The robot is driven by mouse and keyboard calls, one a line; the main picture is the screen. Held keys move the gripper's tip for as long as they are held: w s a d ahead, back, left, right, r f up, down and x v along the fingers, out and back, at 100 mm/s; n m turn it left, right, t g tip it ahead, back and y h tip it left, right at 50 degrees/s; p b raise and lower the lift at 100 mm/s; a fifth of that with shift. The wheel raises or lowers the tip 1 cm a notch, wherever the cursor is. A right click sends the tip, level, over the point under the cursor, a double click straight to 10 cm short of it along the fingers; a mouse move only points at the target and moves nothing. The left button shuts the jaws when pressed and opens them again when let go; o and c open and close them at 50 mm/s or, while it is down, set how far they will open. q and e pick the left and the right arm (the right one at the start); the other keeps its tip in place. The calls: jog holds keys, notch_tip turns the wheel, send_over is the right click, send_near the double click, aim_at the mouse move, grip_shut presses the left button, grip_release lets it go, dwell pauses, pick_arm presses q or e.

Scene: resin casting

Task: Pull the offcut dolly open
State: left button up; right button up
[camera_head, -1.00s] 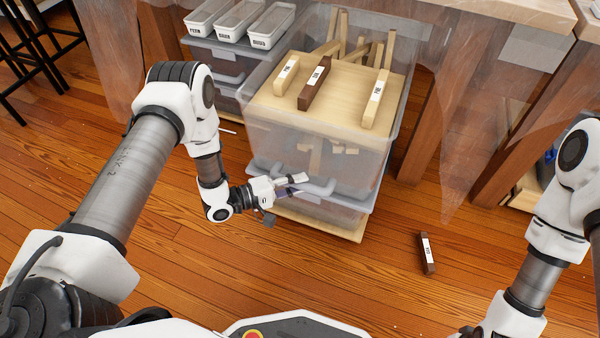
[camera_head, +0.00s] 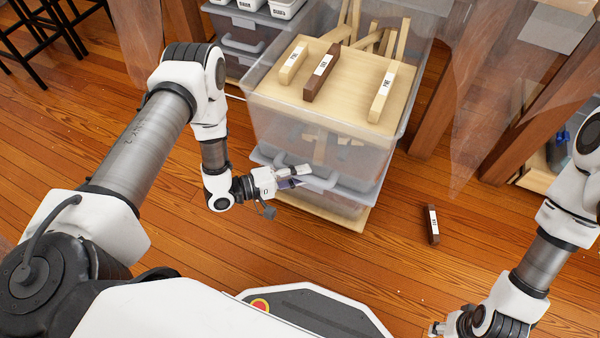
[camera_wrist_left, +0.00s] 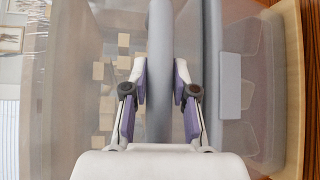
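The offcut dolly is a clear bin (camera_head: 290,138) on a pale wooden base, standing in front of the workbenches. My left gripper (camera_head: 298,177) is at the left part of this handle. In the left wrist view, the handle (camera_wrist_left: 160,75) runs between the two fingers (camera_wrist_left: 160,88), which close against its sides. My right gripper (camera_head: 437,328) is at the bottom edge, away from the dolly, mostly hidden behind its wrist.
A dark labelled block (camera_head: 432,224) lies on the floor right of the dolly. Grey drawers (camera_head: 243,42) with white trays stand behind left. Wooden bench legs (camera_head: 440,105) flank the dolly on the right. The floor in front is clear.

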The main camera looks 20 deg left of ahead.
pick_arm(q)
jog(key=shift+o, duration=1.2)
jog(key=v, duration=1.2)
